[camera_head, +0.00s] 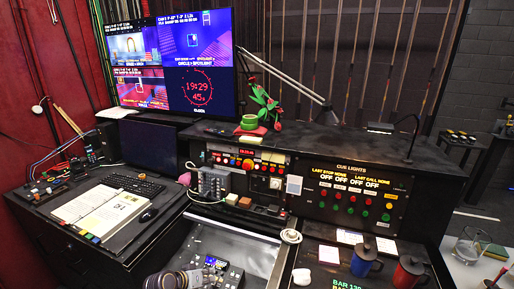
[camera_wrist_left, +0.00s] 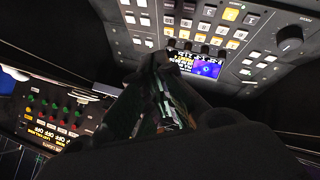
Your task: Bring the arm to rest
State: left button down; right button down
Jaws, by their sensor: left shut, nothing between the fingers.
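My left gripper (camera_head: 196,276) shows at the bottom of the head view, at the front edge of the desk beside a small control panel (camera_head: 225,275) with a blue screen. In the left wrist view the dark fingers (camera_wrist_left: 168,88) are shut and empty, in front of that panel's buttons and screen (camera_wrist_left: 200,66). I cannot tell whether they touch it. The cue lights panel (camera_head: 358,192), with rows of red and green buttons, stands to the right and apart from the gripper. It also shows tilted in the left wrist view (camera_wrist_left: 48,118). My right gripper is not in view.
An open binder (camera_head: 112,208), a keyboard (camera_head: 134,185) and a mouse (camera_head: 148,215) lie on the left desk. A grey surface (camera_head: 240,247) in front is mostly bare.

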pick_arm(q)
jog(key=s+a+r+m+g+y, duration=0.1)
jog(key=s+r+y, duration=0.15)
jog(key=s, duration=0.65)
jog(key=s+a+r+g+y, duration=0.1)
jog(key=s+a+r+g, duration=0.15)
jog(key=s, duration=0.65)
jog(key=s+r+m+g+y, duration=0.1)
jog(key=s+r+y, duration=0.15)
jog(key=s, duration=0.55)
jog(key=s+f+b, duration=0.1)
jog(key=s+f, duration=0.2)
jog(key=f, duration=3.2)
jog(key=s+a+f+g, duration=0.1)
jog(key=s+a+f, duration=0.1)
jog(key=s+f, duration=0.8)
jog(key=s+a+f+g+b, duration=0.1)
jog(key=s+a+f, duration=0.1)
jog(key=s+f, duration=0.8)
jog(key=shift+s+a+m, duration=0.2)
jog(key=shift+s+m, duration=0.1)
jog(key=shift+s, duration=0.75)
